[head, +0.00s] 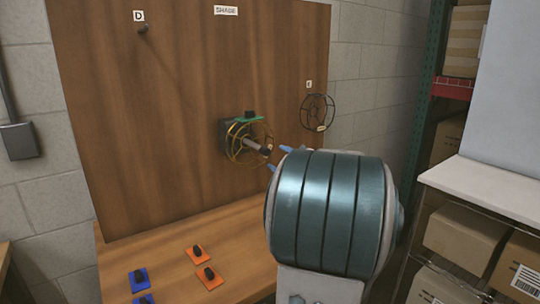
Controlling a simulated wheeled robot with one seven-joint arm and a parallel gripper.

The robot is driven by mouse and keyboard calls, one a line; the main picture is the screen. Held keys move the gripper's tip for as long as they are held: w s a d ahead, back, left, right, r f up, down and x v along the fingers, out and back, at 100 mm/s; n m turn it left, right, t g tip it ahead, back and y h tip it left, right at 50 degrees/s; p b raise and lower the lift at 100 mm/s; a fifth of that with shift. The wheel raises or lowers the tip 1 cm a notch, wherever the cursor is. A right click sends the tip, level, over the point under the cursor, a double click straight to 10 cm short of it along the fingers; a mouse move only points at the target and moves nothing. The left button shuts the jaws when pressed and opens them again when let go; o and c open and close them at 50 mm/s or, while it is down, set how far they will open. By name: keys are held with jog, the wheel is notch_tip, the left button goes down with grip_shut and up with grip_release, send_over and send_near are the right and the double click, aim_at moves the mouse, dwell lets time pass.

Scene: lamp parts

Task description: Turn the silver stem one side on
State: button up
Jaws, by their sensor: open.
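A short silver stem (252,145) sticks out from a dark box (226,131) on the upright wooden board, with a dark piece at its outer end. A gold wire shade (233,150) surrounds the stem. A green piece with a black knob sits on top of the box. My gripper (279,158) is open, its blue fingertips just right of the stem's outer end. My own wrist hides the rest of the gripper. I cannot tell whether either finger touches the stem.
A black wire shade (317,112) hangs at label E, right of the box. A bare peg (144,29) is at label D. Orange pads (203,254) and blue pads (139,280) with black knobs lie on the wooden bench (170,240). Shelves with cardboard boxes (465,238) stand at right.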

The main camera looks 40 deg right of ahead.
jog(key=s, duration=0.6)
jog(key=shift+a, duration=0.25)
